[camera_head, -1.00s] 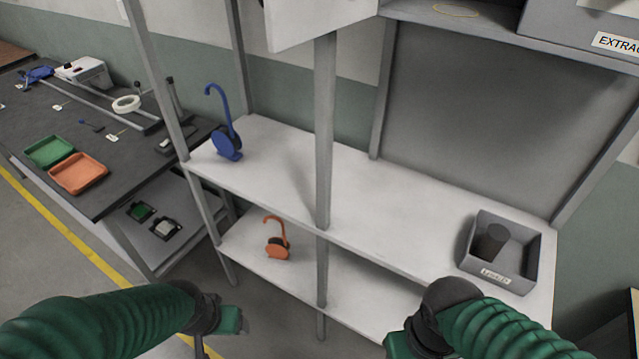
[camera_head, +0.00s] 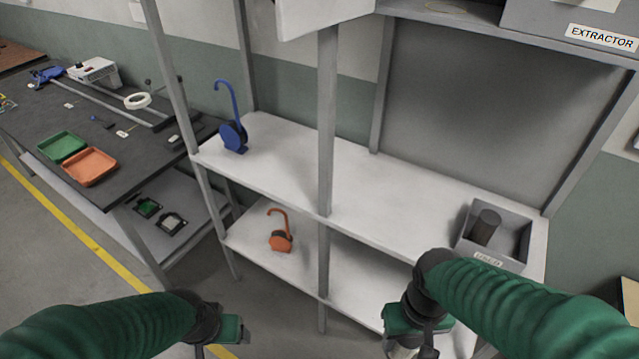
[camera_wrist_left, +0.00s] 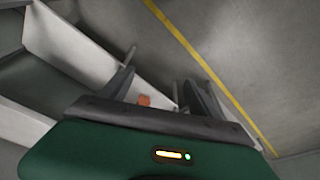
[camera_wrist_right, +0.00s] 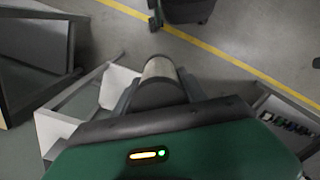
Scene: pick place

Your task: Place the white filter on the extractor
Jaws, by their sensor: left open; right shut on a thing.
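The white filter (camera_wrist_right: 160,70) is a pale cylinder with a darker near end, held between the fingers of my right gripper (camera_wrist_right: 160,88) in the right wrist view. In the head view my right gripper (camera_head: 408,345) is at the bottom, in front of the shelf unit, and only a bit of the filter shows at the frame edge. The extractor (camera_head: 535,20) is a grey box with an "EXTRACTOR" label on the high shelf at the upper right, partly cut off. My left gripper (camera_head: 225,332) is low at the left; in the left wrist view its fingers (camera_wrist_left: 160,88) are apart and empty.
A grey bin (camera_head: 530,262) holding a dark cylinder (camera_head: 485,226) stands on the white shelf (camera_head: 390,200). A blue hooked object (camera_head: 232,132) and an orange one (camera_head: 280,240) stand on shelves. A post (camera_head: 326,130) rises mid-frame. A dark workbench with trays (camera_head: 90,166) is left.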

